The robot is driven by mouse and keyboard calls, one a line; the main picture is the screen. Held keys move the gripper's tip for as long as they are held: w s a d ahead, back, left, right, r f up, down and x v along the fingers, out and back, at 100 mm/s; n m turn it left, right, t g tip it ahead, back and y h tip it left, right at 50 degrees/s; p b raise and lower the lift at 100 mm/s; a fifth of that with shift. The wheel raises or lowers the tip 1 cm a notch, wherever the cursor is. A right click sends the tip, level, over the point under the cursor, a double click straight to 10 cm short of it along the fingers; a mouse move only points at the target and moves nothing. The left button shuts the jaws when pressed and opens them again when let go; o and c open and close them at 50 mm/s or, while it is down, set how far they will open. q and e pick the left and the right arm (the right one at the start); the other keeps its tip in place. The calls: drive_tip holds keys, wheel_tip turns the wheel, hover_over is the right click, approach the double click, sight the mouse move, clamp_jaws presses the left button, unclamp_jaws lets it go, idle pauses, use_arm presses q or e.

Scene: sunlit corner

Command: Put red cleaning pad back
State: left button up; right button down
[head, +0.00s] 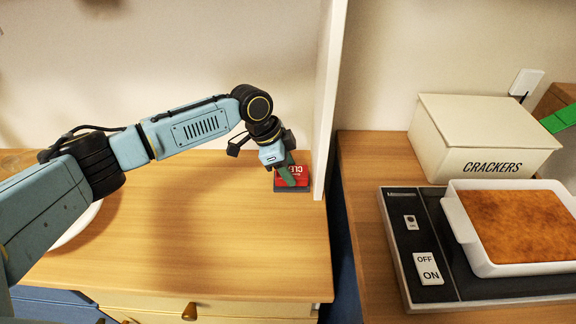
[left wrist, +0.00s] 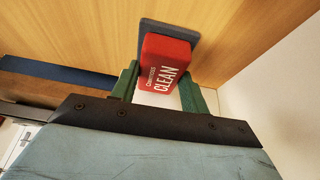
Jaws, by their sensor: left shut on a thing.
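The red cleaning pad (head: 302,173), a small block with white "CLEAN" lettering, is at the back right of the left wooden counter, close to the white upright panel. It also shows in the left wrist view (left wrist: 166,66). A dark grey flat holder (head: 303,187) lies at the pad; its edge shows behind the pad in the left wrist view (left wrist: 160,26). My left gripper (head: 287,174) reaches down with its green fingers on both sides of the pad, shut on it. I cannot tell whether the pad touches the holder. My right gripper is out of view.
The white upright panel (head: 328,90) stands right beside the gripper. A white round dish (head: 78,227) is partly behind my left arm. The middle of the left counter is clear. On the right are a crackers box (head: 480,130) and a white baking dish (head: 462,222) on a dark hob (head: 425,240).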

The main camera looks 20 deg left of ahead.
use_arm(q)
drive_tip(key=o, duration=0.9)
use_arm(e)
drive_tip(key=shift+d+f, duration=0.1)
use_arm(q)
drive_tip(key=shift+f+b, duration=0.1)
drive_tip(key=shift+b, duration=0.25)
drive_tip(key=shift+v, duration=0.85)
drive_tip(key=v, duration=0.4)
drive_tip(key=shift+a, duration=0.2)
drive_tip(key=p+v, duration=0.1)
drive_tip(key=v, duration=0.6)
drive_tip(key=shift+s+a+r, duration=0.1)
drive_tip(key=shift+a+r, duration=0.05)
drive_tip(key=shift+r, duration=0.15)
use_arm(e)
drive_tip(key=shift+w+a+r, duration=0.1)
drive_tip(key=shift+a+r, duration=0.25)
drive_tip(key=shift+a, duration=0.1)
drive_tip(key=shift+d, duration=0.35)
